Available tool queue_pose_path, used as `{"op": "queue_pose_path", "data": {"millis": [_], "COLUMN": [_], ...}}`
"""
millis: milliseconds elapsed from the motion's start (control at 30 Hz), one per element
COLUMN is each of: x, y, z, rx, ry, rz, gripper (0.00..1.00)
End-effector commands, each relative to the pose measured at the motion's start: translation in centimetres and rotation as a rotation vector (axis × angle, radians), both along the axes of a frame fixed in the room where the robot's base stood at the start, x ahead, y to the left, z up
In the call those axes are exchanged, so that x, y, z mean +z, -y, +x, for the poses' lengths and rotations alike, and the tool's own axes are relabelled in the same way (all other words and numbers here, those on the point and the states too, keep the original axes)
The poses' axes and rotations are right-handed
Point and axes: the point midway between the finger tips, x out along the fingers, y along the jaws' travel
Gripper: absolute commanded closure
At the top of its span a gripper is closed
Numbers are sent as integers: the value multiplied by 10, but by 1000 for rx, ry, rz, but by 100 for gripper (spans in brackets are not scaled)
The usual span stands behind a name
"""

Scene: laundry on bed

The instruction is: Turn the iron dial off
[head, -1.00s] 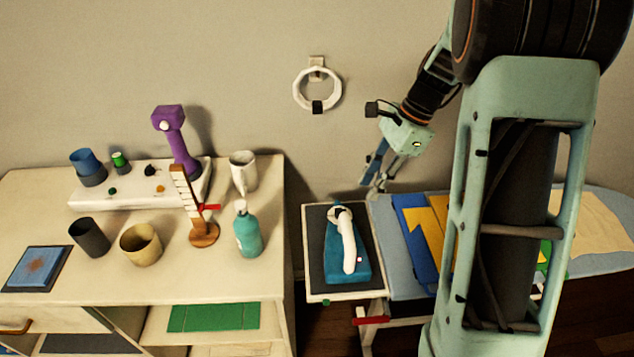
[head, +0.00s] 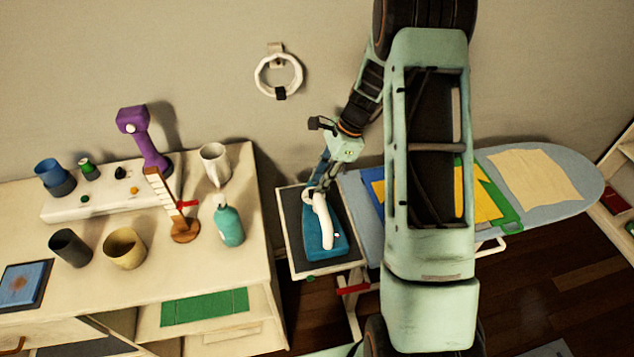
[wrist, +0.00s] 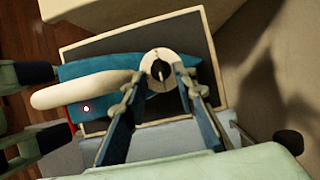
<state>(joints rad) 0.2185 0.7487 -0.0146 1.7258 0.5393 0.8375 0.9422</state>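The iron (head: 322,235) has a blue body and a white handle, and lies on a dark pad on the stand. In the wrist view its handle (wrist: 85,90) runs to the left, and a small reddish-white light (wrist: 86,108) shows beside it. The iron dial (wrist: 158,62) is a round white knob with a dark pointer mark. My gripper (head: 314,190) is low over the dial end of the iron. In the wrist view my gripper (wrist: 160,80) has its fingers apart, their tips at either side of the dial's near edge. I cannot tell whether they touch it.
The stand (head: 286,240) joins an ironing board (head: 575,185) with folded cloths. The cream dresser (head: 110,285) at left holds a teal bottle (head: 228,225), a white cup (head: 214,163), a purple device (head: 140,135) and other items. A white ring (head: 258,78) hangs on the wall.

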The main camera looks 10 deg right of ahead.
Motion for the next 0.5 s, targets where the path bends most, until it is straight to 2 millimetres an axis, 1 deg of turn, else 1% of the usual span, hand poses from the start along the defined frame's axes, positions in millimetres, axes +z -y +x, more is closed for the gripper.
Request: {"op": "queue_pose_path", "data": {"millis": [100, 200, 467, 500], "x": [-11, -16, -17, -17], "y": [-5, -7, -8, -8], "z": [0, 0, 0, 0], "rx": [1, 1, 1, 1], "ry": [-1, -1, 0, 0], "rz": [1, 1, 1, 1], "gripper": [74, 74, 74, 76]}}
